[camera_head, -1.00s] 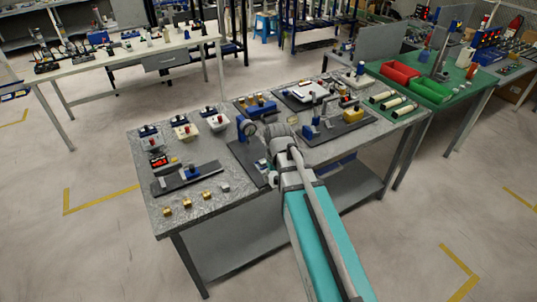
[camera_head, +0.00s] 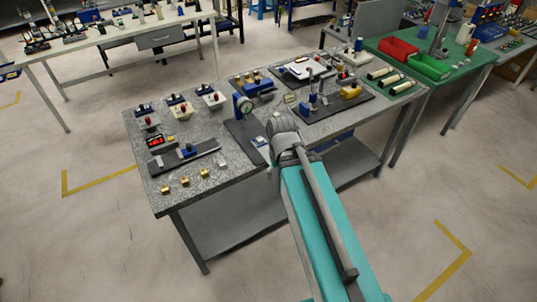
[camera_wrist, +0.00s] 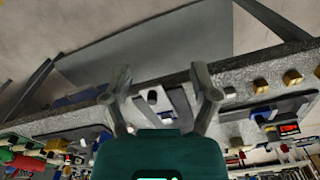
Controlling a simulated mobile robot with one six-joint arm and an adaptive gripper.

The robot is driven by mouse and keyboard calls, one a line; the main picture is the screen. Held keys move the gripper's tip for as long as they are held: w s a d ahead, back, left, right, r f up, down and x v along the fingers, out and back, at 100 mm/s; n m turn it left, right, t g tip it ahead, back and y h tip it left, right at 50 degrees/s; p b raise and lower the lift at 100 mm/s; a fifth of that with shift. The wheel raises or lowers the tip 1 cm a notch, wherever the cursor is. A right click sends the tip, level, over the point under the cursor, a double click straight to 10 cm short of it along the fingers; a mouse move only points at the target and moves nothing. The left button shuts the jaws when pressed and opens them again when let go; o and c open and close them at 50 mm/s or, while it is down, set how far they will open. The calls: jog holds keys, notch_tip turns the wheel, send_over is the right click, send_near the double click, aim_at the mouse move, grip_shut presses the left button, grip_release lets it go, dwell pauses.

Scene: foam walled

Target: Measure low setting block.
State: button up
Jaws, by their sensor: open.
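My gripper (camera_wrist: 160,95) is open, with its two fingers pointing down at the table. Between the fingers in the wrist view are a small pale block (camera_wrist: 152,97) and a dark plate (camera_wrist: 181,103); I cannot tell whether the block touches the plate. A dial gauge on a blue stand (camera_head: 243,106) rises from a dark base (camera_head: 243,134) in the head view. A small silver block (camera_head: 222,162) and three brass blocks (camera_head: 185,181) lie at the front left; the silver block also shows in the wrist view (camera_wrist: 229,93). Which is the low setting block is unclear. My arm hides the gripper in the head view.
A dark fixture with a blue slide (camera_head: 187,151) and a red display (camera_head: 155,141) stand at the left. Switch boxes (camera_head: 180,110) are behind. Another fixture (camera_head: 325,108) stands right of my arm. Red and green bins (camera_head: 397,47) sit on the green table.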

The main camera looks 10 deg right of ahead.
aim_at(266, 148)
dwell(0.4)
jog(key=shift+c, duration=0.4)
jog(key=w+d+r+p, duration=0.2)
jog(key=w+d, duration=0.1)
jog(key=w, duration=1.5)
jog(key=shift+w+n, duration=0.15)
jog(key=shift+n, duration=0.15)
jog(key=shift+f+b, duration=0.25)
jog(key=shift+b, duration=0.05)
notch_tip(266, 148, down, 13)
jog(key=b, duration=1.3)
jog(key=shift+f, duration=0.2)
